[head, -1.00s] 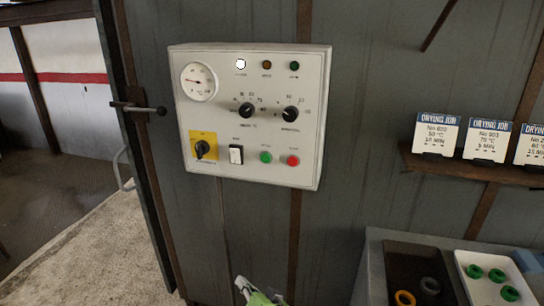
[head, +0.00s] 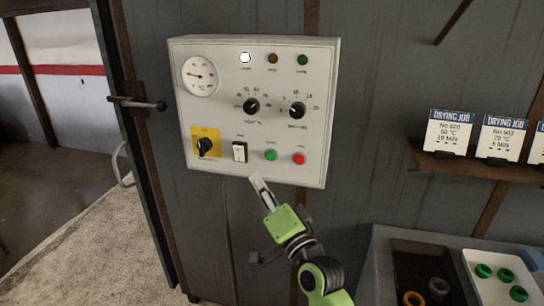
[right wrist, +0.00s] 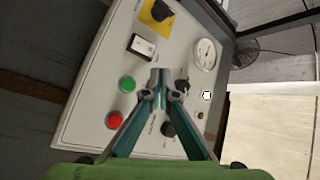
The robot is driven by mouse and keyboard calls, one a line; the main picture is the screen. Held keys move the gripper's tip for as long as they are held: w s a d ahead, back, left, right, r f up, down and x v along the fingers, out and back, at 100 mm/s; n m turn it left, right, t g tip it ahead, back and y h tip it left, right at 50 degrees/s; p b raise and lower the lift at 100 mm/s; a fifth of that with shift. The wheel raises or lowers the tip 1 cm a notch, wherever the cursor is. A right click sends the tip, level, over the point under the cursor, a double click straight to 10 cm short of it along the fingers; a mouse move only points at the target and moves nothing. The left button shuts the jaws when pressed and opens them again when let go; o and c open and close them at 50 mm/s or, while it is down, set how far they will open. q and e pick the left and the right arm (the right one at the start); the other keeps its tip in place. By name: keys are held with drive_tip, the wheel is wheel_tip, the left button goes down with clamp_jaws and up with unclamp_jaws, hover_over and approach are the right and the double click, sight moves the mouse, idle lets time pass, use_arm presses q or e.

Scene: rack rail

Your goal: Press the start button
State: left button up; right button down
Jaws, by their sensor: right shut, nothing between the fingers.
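The green button (head: 270,155) is on the lower part of a white wall control panel (head: 225,125), left of the red button (head: 299,158). Its label is too small to read. In the right wrist view the green button (right wrist: 127,84) and red button (right wrist: 114,119) are left of the fingertips. My left gripper is not in view.
The panel also has a gauge (head: 200,75), two black knobs, a white rocker switch (head: 239,151) and a yellow-backed rotary switch (head: 204,146). The white lamp (head: 245,57) looks lit. A door handle (head: 138,103) projects at left. Job cards (head: 448,130) and trays are at right.

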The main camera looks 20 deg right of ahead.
sight(269, 165)
drive_tip(key=shift+w+d+b, duration=0.65)
drive_tip(key=shift+w+d, duration=0.2)
drive_tip(key=shift+w, duration=0.35)
drive_tip(key=shift+w+d+b, duration=0.6)
drive_tip(key=shift+w+d, duration=0.2)
drive_tip(key=shift+w, duration=0.45)
drive_tip(key=shift+w+d+b, duration=0.65)
drive_tip(key=shift+w+d, duration=0.2)
drive_tip(key=shift+w, duration=0.35)
drive_tip(key=shift+w+d, duration=0.2)
drive_tip(key=shift+w, duration=0.15)
drive_tip(key=shift+w+d, duration=0.25)
drive_tip(key=shift+w, duration=0.1)
drive_tip(key=shift+s+a, duration=0.1)
drive_tip(key=shift+s, duration=0.05)
drive_tip(key=shift+s+a+p, duration=0.35)
drive_tip(key=shift+s+p, duration=0.05)
drive_tip(key=shift+s, duration=0.2)
